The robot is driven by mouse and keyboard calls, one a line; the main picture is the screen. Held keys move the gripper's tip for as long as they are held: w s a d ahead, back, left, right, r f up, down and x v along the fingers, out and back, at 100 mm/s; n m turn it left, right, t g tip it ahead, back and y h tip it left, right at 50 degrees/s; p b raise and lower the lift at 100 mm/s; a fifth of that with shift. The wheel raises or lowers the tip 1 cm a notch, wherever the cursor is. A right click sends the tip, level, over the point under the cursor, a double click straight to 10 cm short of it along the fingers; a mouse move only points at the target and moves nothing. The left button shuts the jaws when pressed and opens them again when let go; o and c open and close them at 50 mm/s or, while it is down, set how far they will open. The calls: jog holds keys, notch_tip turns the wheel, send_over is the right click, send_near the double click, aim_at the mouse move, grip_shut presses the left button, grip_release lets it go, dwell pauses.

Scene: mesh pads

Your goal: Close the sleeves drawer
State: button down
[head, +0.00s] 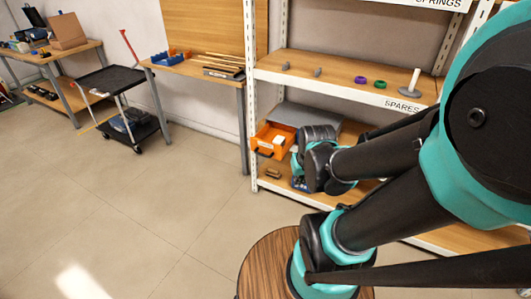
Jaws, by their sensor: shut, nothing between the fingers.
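My gripper (305,139) is at the end of my arm, just right of the drawer and in front of the housing. It is shut and empty. Its fingertips are small and partly hidden by my wrist, so I cannot tell whether it touches the drawer.
White rack posts (249,100) stand left of the drawer. The upper shelf (335,87), labelled SPARES, holds small rings and a post on a base. A black cart (110,80) stands left. The floor between is clear.

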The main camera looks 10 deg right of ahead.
jog(key=w+a+n+g, duration=0.1)
jog(key=w+a+n, duration=0.1)
jog(key=w+n, duration=0.65)
jog(key=w+a+n, duration=0.3)
jog(key=w+n, duration=0.3)
jog(key=w, duration=0.5)
jog(key=n+h, duration=0.2)
jog(key=n, duration=1.2)
send_near(259, 153)
jog(key=s+a+r, duration=0.3)
jog(key=s, duration=0.2)
jog(key=shift+w+d+r+x, duration=0.15)
jog(key=shift+w+d+x, duration=0.2)
jog(key=shift+x, duration=1.65)
jog(key=shift+w+d+r+x, duration=0.15)
jog(key=shift+w+d+x, duration=0.15)
jog(key=shift+x, duration=1.65)
jog(key=shift+w+d+r+x, duration=0.2)
jog(key=shift+d+x, duration=0.25)
jog(key=shift+x, duration=1.55)
jog(key=shift+w, duration=0.1)
